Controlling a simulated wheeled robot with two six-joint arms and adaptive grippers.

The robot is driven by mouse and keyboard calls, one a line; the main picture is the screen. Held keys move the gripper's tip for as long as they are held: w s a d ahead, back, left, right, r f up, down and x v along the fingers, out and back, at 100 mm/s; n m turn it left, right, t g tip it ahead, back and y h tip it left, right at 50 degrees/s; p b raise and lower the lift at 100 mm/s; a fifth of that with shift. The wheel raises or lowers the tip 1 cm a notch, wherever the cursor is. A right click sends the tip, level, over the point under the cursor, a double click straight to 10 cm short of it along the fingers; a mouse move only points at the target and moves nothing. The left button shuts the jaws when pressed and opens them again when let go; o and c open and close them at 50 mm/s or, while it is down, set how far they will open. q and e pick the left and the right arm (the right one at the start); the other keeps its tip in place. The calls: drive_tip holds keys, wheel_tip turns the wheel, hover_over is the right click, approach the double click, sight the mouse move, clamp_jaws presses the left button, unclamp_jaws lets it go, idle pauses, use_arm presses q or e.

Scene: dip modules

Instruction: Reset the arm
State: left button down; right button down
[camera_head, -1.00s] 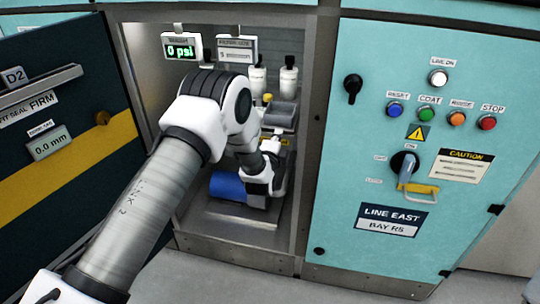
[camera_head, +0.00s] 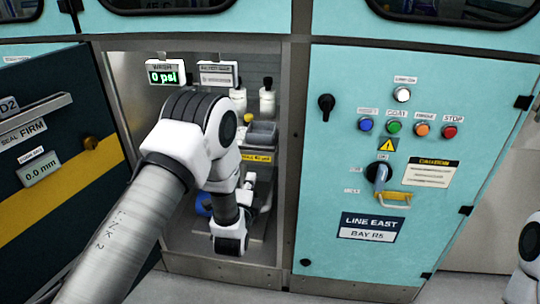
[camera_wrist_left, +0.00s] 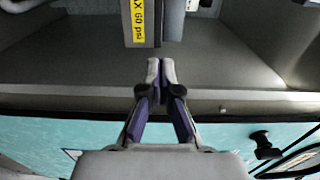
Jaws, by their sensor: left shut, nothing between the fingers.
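My left arm reaches in from the left in the head view, in front of the open bay of a teal cabinet. Beyond the fingertips is the bare grey floor of the bay (camera_wrist_left: 90,60). At the right edge of the head view a white and black part of my other arm shows, but the right gripper does not.
Inside the bay are a blue cylinder (camera_head: 203,204), a grey module (camera_head: 262,135), white bottles (camera_head: 267,100) and a "0 psi" display (camera_head: 166,77). A yellow label (camera_wrist_left: 139,20) is ahead of the fingers. To the right is the teal control panel (camera_head: 330,150); a dark door (camera_head: 60,245) stands left.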

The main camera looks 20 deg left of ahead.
use_arm(q)
drive_tip(key=s+d+f+n+g+h, duration=0.25)
drive_tip(key=s+f+g, duration=0.35)
drive_tip(key=s+f, duration=0.65)
drive_tip(key=s+d+f+n+g+h, duration=0.1)
drive_tip(key=s+f+n+g, duration=0.4)
drive_tip(key=s+f, duration=0.75)
drive_tip(key=s+d+r+n+g, duration=0.15)
drive_tip(key=s+n+g, duration=0.6)
drive_tip(key=s, duration=0.75)
wheel_tip(320, 180, up, 19)
drive_tip(key=p, duration=1.9)
drive_tip(key=shift+w+d+r+n+t+p, duration=0.15)
drive_tip(key=shift+w+r+n+t+p, duration=0.05)
drive_tip(key=shift+w+n+t+p, duration=0.2)
drive_tip(key=shift+h, duration=0.25)
